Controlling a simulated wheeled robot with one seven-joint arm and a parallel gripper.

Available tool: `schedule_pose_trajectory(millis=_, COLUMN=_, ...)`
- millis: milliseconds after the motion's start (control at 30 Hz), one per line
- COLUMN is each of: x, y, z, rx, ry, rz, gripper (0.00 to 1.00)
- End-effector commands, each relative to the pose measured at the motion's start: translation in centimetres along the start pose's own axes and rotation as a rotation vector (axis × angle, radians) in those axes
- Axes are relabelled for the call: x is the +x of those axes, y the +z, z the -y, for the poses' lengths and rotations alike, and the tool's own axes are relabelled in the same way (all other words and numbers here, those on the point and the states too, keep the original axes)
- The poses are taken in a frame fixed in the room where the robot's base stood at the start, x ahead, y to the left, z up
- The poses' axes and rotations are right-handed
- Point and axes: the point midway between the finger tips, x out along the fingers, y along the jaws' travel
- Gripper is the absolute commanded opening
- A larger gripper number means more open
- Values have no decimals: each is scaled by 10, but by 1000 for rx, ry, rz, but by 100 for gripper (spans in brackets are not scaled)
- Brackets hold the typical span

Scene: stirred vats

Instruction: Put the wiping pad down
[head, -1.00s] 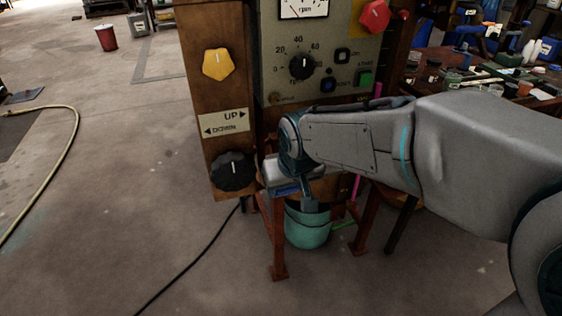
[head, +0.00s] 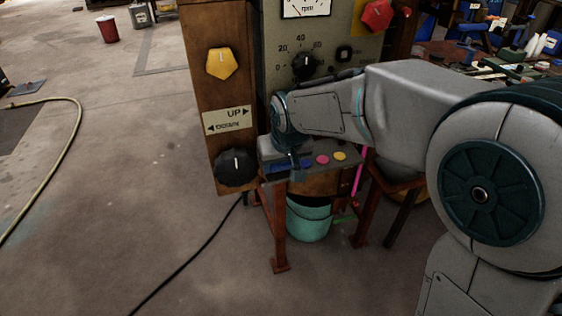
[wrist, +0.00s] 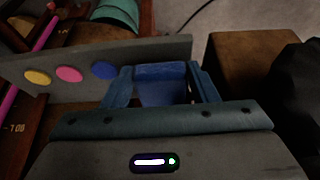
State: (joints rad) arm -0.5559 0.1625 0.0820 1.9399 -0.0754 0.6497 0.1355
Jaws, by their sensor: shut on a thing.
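The blue wiping pad (wrist: 162,92) is between the two fingers of my gripper (wrist: 161,76) in the wrist view. The gripper is shut on it, at the grey ledge (wrist: 140,52). The ledge has yellow, pink and blue dots, and the pad is beside the blue dot. In the head view my gripper (head: 293,170) is at the left end of the ledge, below the control panel, and my wrist partly hides it. I cannot tell whether the pad touches the ledge.
A teal bucket (head: 309,220) stands under the ledge between rust-red legs. A wooden post with a yellow knob (head: 222,63) and a black knob (head: 236,167) stands left of my gripper. A black cable (head: 190,260) crosses the open floor.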

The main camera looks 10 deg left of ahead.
Motion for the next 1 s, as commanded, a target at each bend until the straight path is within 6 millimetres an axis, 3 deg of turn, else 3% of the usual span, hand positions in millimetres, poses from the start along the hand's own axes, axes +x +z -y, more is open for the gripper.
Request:
schedule_pose_trajectory(millis=267, x=7, y=3, z=0, rx=0, ry=0, rz=0, gripper=10)
schedule_pose_trajectory(millis=300, x=6, y=3, z=0, rx=0, ry=0, rz=0, gripper=62)
schedule_pose_trajectory(millis=367, x=6, y=3, z=0, rx=0, ry=0, rz=0, gripper=75)
schedule_pose_trajectory(millis=967, x=3, y=2, z=0, rx=0, ry=0, rz=0, gripper=75)
schedule_pose_trajectory(millis=1000, x=-6, y=0, z=0, rx=1, ry=0, rz=-5, gripper=75)
